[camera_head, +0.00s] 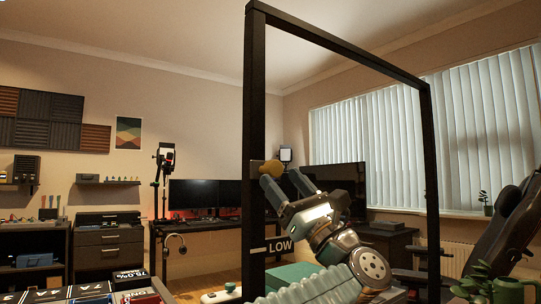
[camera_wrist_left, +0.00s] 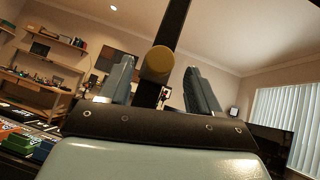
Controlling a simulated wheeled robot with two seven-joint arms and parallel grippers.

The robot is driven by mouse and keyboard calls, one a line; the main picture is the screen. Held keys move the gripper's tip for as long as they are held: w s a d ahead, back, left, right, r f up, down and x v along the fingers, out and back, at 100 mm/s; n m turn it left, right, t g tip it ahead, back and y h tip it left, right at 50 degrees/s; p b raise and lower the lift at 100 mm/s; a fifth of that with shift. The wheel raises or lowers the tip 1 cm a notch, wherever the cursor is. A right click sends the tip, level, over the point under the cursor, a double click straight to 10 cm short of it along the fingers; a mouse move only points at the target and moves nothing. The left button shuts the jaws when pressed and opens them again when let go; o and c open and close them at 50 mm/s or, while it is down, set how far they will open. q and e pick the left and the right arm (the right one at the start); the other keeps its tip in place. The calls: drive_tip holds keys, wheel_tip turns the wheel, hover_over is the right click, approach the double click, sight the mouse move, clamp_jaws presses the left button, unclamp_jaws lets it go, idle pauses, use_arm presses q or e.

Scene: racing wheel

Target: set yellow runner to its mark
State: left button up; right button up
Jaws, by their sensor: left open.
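The yellow runner (camera_head: 272,168) is a round knob on the left upright (camera_head: 255,110) of a black frame. It sits well above a white line with the word LOW (camera_head: 280,246) on that upright. My left gripper (camera_head: 280,177) is open at the runner, its two grey-blue fingers pointing up toward it. In the left wrist view the runner (camera_wrist_left: 157,64) appears between the open fingers, with a gap on each side. I cannot tell how deep it lies between them. My right gripper is not in view.
The frame's top bar (camera_head: 340,45) runs to a right upright (camera_head: 432,180). A dark chair (camera_head: 505,230) and a green plant pot (camera_head: 508,291) stand at the right. A desk with monitors (camera_head: 205,195) is behind. Boxes (camera_head: 85,296) lie at the lower left.

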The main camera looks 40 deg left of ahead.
sight(270, 164)
use_arm(q)
drive_tip(key=p+x, duration=0.1)
drive_tip(key=x, duration=0.4)
drive_tip(key=shift+r+p, duration=0.15)
drive_tip(key=shift+p, duration=0.2)
drive_tip(key=shift+a+r, duration=0.25)
drive_tip(key=shift+a, duration=0.15)
drive_tip(key=shift+w, duration=0.1)
clamp_jaws()
